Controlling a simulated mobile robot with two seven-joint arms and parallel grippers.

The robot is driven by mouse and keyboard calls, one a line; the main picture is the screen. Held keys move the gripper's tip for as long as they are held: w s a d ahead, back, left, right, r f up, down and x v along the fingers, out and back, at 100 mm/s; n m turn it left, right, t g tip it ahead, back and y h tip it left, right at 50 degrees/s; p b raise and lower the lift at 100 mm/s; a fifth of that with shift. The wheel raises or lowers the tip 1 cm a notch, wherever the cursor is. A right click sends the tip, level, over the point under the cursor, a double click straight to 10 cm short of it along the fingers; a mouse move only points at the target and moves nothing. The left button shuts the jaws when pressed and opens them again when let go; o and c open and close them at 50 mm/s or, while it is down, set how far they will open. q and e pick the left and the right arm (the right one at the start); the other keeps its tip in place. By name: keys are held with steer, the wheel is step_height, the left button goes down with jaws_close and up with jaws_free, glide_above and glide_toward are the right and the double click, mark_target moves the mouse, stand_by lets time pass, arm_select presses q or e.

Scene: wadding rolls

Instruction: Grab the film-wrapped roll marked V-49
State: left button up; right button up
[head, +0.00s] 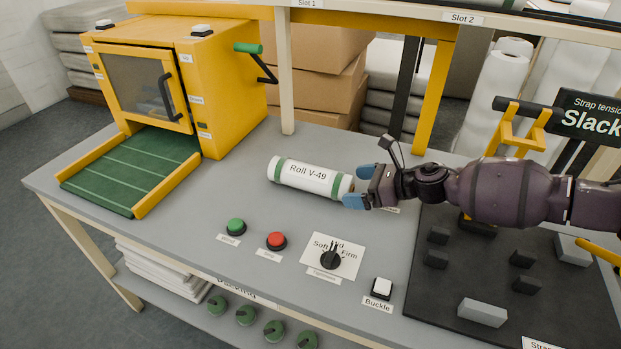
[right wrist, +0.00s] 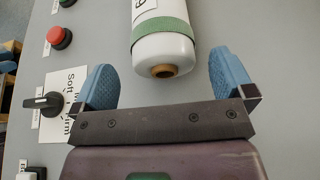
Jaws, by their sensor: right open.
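The film-wrapped roll marked V-49 (head: 309,177) lies on its side on the grey table, white with a green band near each end. In the right wrist view the near end of the roll (right wrist: 163,52) shows a brown core and a green band, between and ahead of the fingers. My right gripper (head: 360,186) is at the roll's right end with its blue fingers apart. In the right wrist view my gripper (right wrist: 165,88) is open and empty, with a gap to the roll on each side.
A yellow machine (head: 232,75) with a green ramp (head: 135,168) stands at the left. A green button (head: 236,226), a red button (head: 276,240), a black dial (head: 331,259) and a white buckle switch (head: 382,287) sit in front. A dark mat (head: 455,300) with blocks lies at right.

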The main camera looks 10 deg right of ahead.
mark_target(332, 184)
steer(key=x, duration=0.3)
steer(key=shift+w+a, duration=0.2)
steer(key=shift+w, duration=0.1)
steer(key=shift+w+a+f+b, duration=0.2)
steer(key=shift+w+a+b, duration=0.1)
steer(key=shift+a, duration=0.1)
steer(key=c, duration=1.1)
steer(key=shift+o, duration=0.2)
steer(key=shift+r, duration=0.1)
